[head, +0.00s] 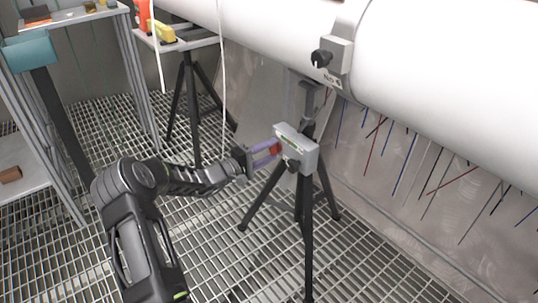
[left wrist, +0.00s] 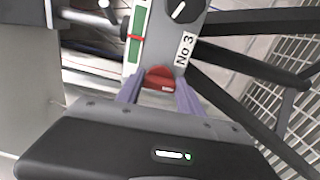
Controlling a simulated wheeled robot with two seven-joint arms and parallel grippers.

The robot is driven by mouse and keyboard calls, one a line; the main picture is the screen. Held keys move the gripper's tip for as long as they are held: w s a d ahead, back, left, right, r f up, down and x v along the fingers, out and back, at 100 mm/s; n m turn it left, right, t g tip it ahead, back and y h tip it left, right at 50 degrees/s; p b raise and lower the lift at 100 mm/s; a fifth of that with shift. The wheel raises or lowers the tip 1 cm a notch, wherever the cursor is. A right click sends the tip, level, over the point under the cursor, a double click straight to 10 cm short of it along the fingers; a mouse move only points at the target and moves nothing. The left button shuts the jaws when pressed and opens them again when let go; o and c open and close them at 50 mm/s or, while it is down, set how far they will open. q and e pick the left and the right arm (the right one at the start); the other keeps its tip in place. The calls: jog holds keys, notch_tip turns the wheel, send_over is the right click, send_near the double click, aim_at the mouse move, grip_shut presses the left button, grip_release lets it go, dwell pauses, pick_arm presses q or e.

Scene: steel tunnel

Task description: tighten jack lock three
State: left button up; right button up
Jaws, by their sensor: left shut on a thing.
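The jack (head: 298,147) is a grey box on a black tripod below the white pipe. Its face in the left wrist view carries the label "No 3" (left wrist: 185,49), a dark round knob (left wrist: 182,10) with a white line, and a green-and-white scale (left wrist: 137,35) with a red mark. A red lock (head: 275,147) sticks out of the box's left side; it also shows in the left wrist view (left wrist: 160,78). My left gripper (head: 267,152) is shut on the red lock, with its purple fingers on either side. My right gripper is not in view.
The white pipe (head: 440,60) runs above, with a grey bracket (head: 338,57) marked "No 6" and a black knob. Another black tripod (head: 190,105) stands behind on the left. Metal shelving (head: 60,110) stands at far left. The grating floor (head: 220,250) is open in front.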

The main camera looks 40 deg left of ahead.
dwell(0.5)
pick_arm(q)
jog(key=o, duration=1.4)
jog(key=shift+s, duration=0.1)
jog(key=p+v, duration=0.1)
jog(key=v, duration=0.6)
jog(key=shift+s+a+p, duration=0.1)
jog(key=shift+s+p, duration=0.2)
